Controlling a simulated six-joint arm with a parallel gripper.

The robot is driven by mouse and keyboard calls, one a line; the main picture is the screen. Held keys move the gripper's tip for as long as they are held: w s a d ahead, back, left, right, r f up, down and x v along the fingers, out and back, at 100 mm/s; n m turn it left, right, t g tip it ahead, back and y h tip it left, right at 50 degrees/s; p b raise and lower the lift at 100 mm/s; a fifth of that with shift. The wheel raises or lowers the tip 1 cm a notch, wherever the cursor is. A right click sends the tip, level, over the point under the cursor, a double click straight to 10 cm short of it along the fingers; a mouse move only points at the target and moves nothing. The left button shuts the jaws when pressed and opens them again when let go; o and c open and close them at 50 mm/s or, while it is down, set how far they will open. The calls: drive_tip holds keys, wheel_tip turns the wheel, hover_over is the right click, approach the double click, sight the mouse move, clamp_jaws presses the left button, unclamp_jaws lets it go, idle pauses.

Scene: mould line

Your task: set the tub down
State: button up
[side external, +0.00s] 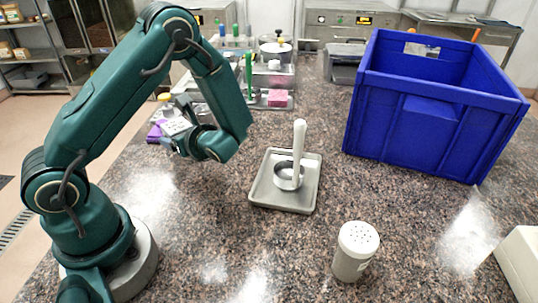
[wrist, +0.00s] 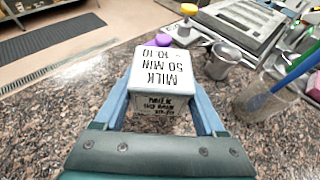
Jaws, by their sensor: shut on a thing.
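The tub is a small white block-shaped container with black lettering reading "MILK 50 MIN" on its lid (wrist: 160,72). In the wrist view it sits between the two blue fingers of my gripper (wrist: 160,100), which is shut on it. In the side view the tub (side external: 176,127) is at the end of my arm, left of centre, with my gripper (side external: 178,128) around it. The tub's underside is hidden, so I cannot tell whether it touches the counter.
Purple items (side external: 154,133) are close by the tub. The front counter is mostly clear.

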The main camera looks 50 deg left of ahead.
sight(190, 159)
drive_tip(key=shift+w+d+f, duration=0.25)
drive_tip(key=shift+w+f, duration=0.3)
drive_tip(key=shift+w, duration=0.1)
drive_tip(key=shift+f, duration=1.85)
drive_tip(key=shift+f, duration=0.15)
drive_tip(key=o, duration=1.4)
drive_tip(key=shift+o, duration=0.2)
